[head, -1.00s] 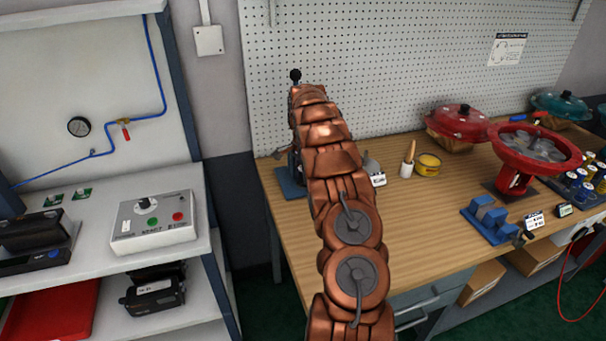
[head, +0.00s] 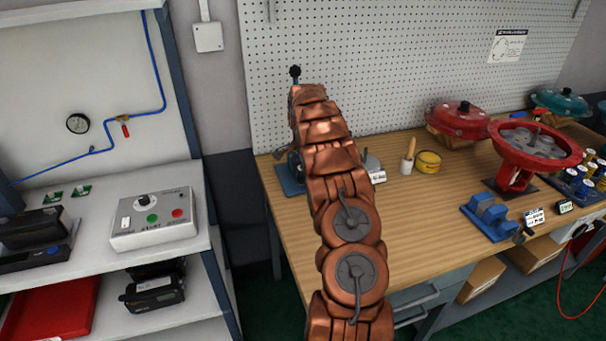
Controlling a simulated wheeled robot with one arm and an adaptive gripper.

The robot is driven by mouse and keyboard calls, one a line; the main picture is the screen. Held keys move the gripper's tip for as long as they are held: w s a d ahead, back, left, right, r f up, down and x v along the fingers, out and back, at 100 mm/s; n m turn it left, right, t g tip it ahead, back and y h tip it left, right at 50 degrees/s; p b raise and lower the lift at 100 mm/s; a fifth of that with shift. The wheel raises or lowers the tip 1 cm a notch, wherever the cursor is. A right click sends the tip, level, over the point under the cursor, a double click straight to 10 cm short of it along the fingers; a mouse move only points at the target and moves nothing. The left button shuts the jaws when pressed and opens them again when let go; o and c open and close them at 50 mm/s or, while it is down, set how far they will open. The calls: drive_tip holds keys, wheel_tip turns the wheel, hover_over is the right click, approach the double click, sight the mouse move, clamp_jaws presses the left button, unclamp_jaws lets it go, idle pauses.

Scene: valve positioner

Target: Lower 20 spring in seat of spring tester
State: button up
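My copper-coloured arm reaches away over the left end of the wooden bench and hides my gripper, so its fingers and anything in them are out of sight. A device with a blue base (head: 289,178), likely the spring tester, stands at the bench's back left corner, mostly behind my arm. A black knob (head: 295,71) shows above the arm's far end. The tester's seat is hidden. Springs in several colours, among them blue and yellow ones (head: 578,184), stand in a dark holder at the right edge of the view. I cannot tell which is spring 20.
A grey disc-shaped part (head: 371,161), a wooden-handled tool (head: 408,158) and a yellow tin (head: 428,162) stand right of my arm. Farther right are a red open actuator (head: 516,176) and a blue vise (head: 490,215).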

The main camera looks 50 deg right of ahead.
drive_tip(key=shift+o, duration=0.2)
drive_tip(key=shift+w, duration=0.2)
drive_tip(key=shift+a+r, duration=0.1)
drive_tip(key=shift+r, duration=0.05)
